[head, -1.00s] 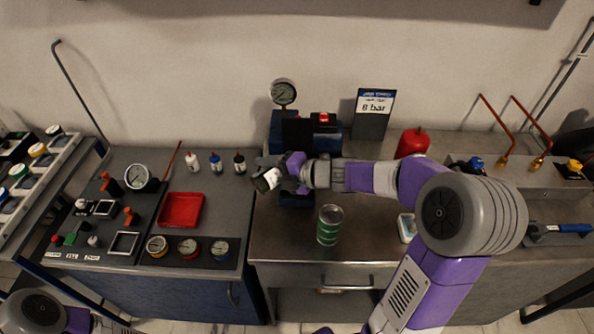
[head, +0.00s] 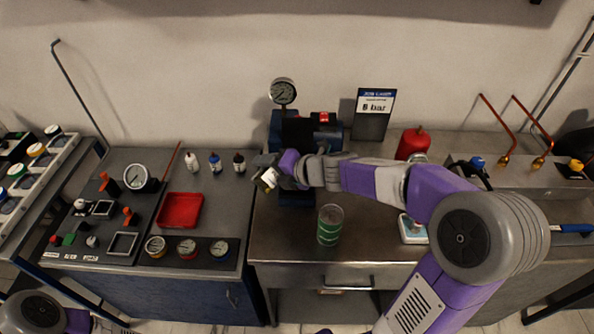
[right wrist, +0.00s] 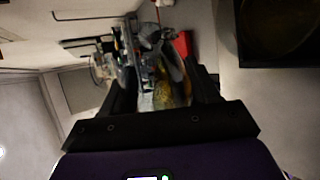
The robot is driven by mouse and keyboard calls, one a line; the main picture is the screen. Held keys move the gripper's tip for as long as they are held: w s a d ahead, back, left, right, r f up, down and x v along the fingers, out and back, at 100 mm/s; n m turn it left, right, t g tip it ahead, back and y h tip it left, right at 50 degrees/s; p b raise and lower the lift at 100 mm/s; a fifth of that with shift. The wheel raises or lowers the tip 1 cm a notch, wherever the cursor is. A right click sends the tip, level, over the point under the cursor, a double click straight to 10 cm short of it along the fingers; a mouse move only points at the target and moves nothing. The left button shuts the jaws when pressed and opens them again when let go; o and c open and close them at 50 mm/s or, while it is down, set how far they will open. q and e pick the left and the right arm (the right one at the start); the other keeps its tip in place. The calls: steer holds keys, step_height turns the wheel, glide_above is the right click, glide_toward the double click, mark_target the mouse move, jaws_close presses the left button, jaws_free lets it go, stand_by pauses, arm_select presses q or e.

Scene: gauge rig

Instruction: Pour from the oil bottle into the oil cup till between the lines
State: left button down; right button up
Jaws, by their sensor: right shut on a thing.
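My right gripper (head: 279,172) is shut on a small dark bottle with a pale label (head: 267,180), likely the oil bottle. The bottle is tilted, at the left front of the blue gauge rig (head: 335,132). In the right wrist view, a blurred, partly yellowish thing (right wrist: 165,92) shows between the fingers (right wrist: 160,105). I cannot make out the oil cup, its lines or any flow; the gripper and arm cover part of the rig. My left gripper is not in view.
A red container (head: 411,143) and a job card (head: 374,103) stand behind. On the left bench are a red tray (head: 181,210), three small bottles (head: 215,163) and several gauges (head: 187,248).

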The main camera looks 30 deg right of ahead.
stand_by(0.7)
steer(key=shift+d+r+n+h, duration=0.15)
steer(key=shift+r+n+h, duration=0.05)
steer(key=shift+n+h, duration=0.25)
steer(key=shift+w+d+n+h, duration=0.1)
steer(key=shift+d+n+h, duration=0.1)
steer(key=shift+n+h, duration=0.2)
steer(key=shift+r, duration=0.15)
